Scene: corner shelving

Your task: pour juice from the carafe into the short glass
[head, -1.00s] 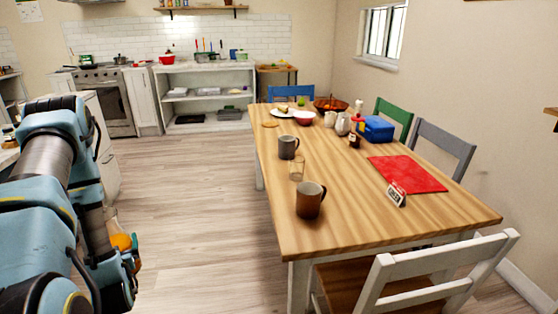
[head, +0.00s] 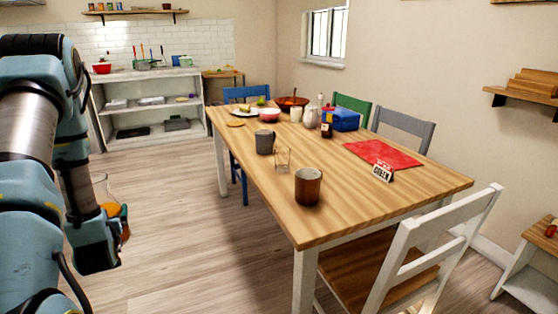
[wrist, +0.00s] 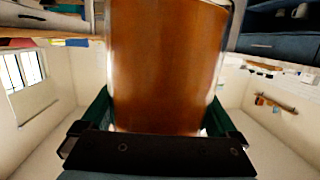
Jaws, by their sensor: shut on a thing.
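The carafe of orange-brown juice (wrist: 168,65) fills the middle of the wrist view. My gripper (wrist: 160,112) is shut on it, with a dark green finger on each side. In the head view a little of the orange carafe (head: 112,210) shows beside my arm at the left, off the table's left side; my arm hides much of it. The short clear glass (head: 283,159) stands upright on the table, well to the right of my gripper. I cannot make out any juice in it.
A white chair (head: 440,245) is at the near right side. The floor (head: 190,240) left of the table is clear.

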